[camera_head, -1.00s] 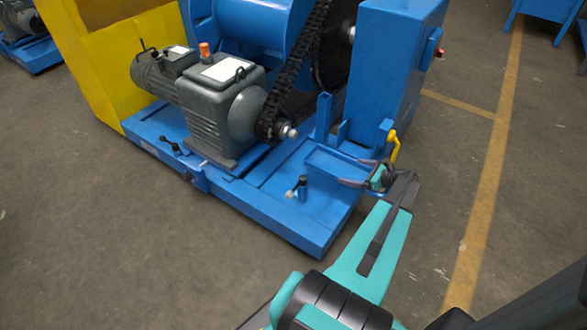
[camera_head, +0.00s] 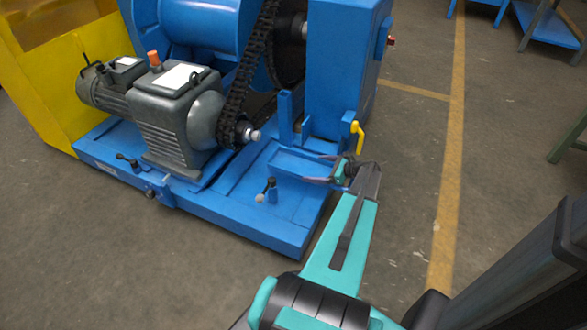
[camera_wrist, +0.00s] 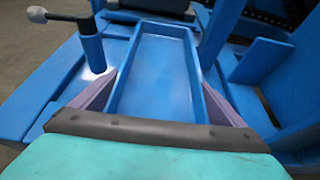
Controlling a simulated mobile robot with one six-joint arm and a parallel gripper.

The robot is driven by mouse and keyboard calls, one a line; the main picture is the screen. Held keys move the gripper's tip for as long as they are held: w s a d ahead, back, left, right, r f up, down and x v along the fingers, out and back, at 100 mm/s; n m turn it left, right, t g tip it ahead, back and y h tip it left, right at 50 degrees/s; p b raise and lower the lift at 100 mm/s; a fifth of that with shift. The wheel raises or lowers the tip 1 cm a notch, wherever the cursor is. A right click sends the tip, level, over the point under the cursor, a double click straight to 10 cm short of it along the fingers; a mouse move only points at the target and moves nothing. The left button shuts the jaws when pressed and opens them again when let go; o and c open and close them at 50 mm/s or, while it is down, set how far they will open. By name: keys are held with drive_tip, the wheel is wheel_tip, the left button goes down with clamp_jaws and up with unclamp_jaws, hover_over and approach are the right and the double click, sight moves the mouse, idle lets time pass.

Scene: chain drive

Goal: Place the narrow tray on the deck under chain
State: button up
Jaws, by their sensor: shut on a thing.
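The narrow tray (camera_wrist: 158,72) is blue, shallow and rimmed, and looks empty in the wrist view. It also shows in the head view (camera_head: 300,166), over the front right part of the blue deck (camera_head: 228,208). My gripper (camera_head: 334,173) is shut on the tray's near end, one finger along each side; it also shows in the wrist view (camera_wrist: 157,98). The black chain (camera_head: 244,85) runs down to a shaft beside the grey gearbox, left of and beyond the tray. I cannot tell whether the tray touches the deck.
A lever with a pale knob (camera_head: 267,190) stands close left of the tray. Blue upright plates (camera_head: 287,118) and a blue cabinet (camera_head: 343,70) stand beyond it. A yellow handle (camera_head: 357,136) is near my gripper. The grey gearbox (camera_head: 175,110) is at left.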

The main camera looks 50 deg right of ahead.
sight(273, 159)
drive_tip(key=w+a+b, duration=0.1)
drive_tip(key=w+b, duration=0.1)
drive_tip(key=w, duration=0.4)
drive_tip(key=w+a+b, duration=0.2)
drive_tip(key=w, duration=0.4)
drive_tip(key=w+a+b, duration=0.1)
drive_tip(key=w+b, duration=0.1)
drive_tip(key=w, duration=0.4)
drive_tip(key=shift+w+a+f, duration=0.2)
drive_tip(key=shift+w+f, duration=0.1)
drive_tip(key=shift+f, duration=0.55)
drive_tip(key=shift+f, duration=0.15)
wheel_tip(273, 159, down, 4)
drive_tip(key=b, duration=0.2)
drive_tip(key=shift+f+b, duration=0.15)
drive_tip(key=shift+b, duration=0.25)
drive_tip(key=shift+w+f+b, duration=0.15)
drive_tip(key=shift+f+b, duration=0.05)
drive_tip(key=shift+b, duration=0.15)
drive_tip(key=o, duration=1.8)
drive_tip(key=shift+a+f, duration=0.1)
drive_tip(key=shift+f, duration=0.1)
drive_tip(key=shift+c, duration=0.2)
